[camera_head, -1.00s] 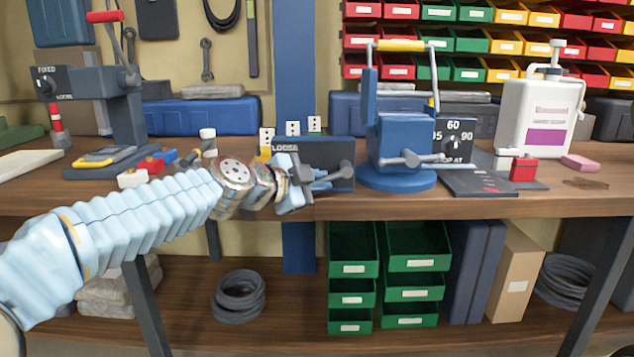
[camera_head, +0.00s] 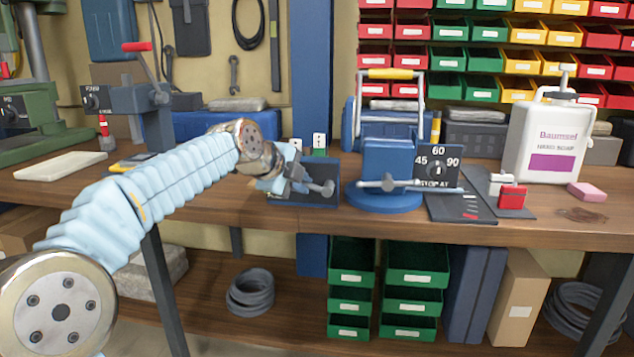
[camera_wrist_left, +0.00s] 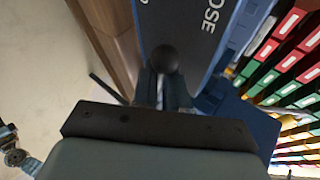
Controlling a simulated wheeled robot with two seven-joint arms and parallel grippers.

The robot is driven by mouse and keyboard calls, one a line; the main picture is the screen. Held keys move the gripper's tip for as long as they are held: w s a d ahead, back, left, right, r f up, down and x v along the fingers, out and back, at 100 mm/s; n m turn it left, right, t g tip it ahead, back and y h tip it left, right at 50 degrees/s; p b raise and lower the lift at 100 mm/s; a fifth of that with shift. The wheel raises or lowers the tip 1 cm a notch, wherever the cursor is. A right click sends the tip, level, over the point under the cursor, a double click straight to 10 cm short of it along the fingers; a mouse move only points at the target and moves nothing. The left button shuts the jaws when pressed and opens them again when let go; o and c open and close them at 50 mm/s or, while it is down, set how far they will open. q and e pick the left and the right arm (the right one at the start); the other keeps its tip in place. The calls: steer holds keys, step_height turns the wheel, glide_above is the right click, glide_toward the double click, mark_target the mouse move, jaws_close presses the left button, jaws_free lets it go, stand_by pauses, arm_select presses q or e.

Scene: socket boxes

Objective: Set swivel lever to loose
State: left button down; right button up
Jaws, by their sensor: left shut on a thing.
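A dark blue box (camera_head: 328,170) stands at the front edge of the wooden bench, with a grey lever (camera_head: 322,188) ending in a round knob at its front. In the left wrist view, the panel (camera_wrist_left: 190,20) carries white lettering ending in "OSE", and the dark knob (camera_wrist_left: 165,59) sits just beyond my fingertips. My left gripper (camera_head: 297,182) is at the left part of the box front, shut on the lever; its fingers (camera_wrist_left: 164,88) show in the wrist view. The gripper hides part of the box and its lettering.
A blue vise (camera_head: 390,165) with a crossbar handle stands close to the right of the box. A grey clamp stand (camera_head: 150,105) is at the left.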

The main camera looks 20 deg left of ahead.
arm_select(q)
steer(key=shift+d+r+m+g+y+p, duration=0.25)
steer(key=shift+r+m+y+p, duration=0.4)
steer(key=shift+p, duration=0.35)
steer(key=shift+f, duration=0.1)
steer(key=c, duration=1.1)
jaws_free()
steer(key=shift+c, duration=0.2)
steer(key=v, duration=1.3)
steer(key=shift+s+r, duration=0.2)
steer(key=shift+r, duration=0.05)
